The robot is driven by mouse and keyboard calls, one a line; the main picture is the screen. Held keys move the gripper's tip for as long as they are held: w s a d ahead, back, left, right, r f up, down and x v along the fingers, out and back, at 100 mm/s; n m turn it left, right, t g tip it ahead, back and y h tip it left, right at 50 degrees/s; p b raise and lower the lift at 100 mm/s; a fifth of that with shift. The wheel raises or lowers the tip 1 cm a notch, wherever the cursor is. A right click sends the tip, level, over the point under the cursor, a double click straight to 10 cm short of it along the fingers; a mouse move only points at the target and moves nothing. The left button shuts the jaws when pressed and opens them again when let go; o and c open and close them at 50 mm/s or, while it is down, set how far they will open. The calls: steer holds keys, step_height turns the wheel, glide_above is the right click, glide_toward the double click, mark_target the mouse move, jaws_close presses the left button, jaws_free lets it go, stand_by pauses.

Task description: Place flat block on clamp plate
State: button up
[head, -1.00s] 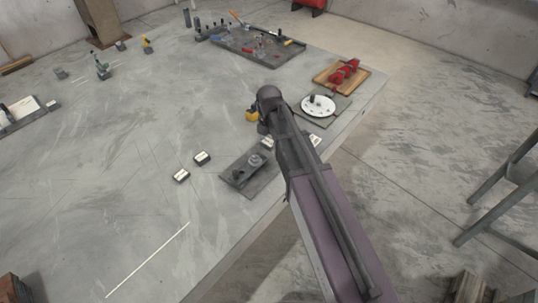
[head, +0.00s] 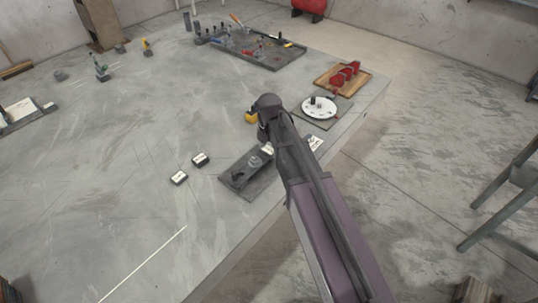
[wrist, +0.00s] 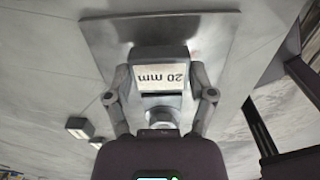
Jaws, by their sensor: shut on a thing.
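My gripper (wrist: 161,92) is shut on a flat block (wrist: 160,72) with a white top marked "20 mm", one finger at each side. The block lies over the dark grey clamp plate (wrist: 105,38); I cannot tell whether it touches it. A round grey metal part (wrist: 160,116) shows between the fingers, nearer the camera. In the head view the clamp plate (head: 236,179) lies near the table's front edge, with a round fixture (head: 254,162) on it. A pale corner of the held block (head: 267,150) shows beside my arm, which hides the fingers.
Two small labelled blocks (head: 200,159) (head: 179,178) lie left of the plate. A yellow item (head: 251,117) stands behind it. A white dial on a plate (head: 319,107), a wooden board with red parts (head: 342,78) and a tool tray (head: 250,48) are farther back. The table's left middle is clear.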

mark_target(269, 149)
steer(key=shift+f+b, duration=0.55)
steer(key=shift+f, duration=0.3)
steer(key=shift+f, duration=0.15)
steer(key=o, duration=1.3)
steer(key=shift+c, duration=0.2)
steer(key=shift+r, duration=0.25)
step_height(269, 149, up, 12)
steer(key=p, duration=1.2)
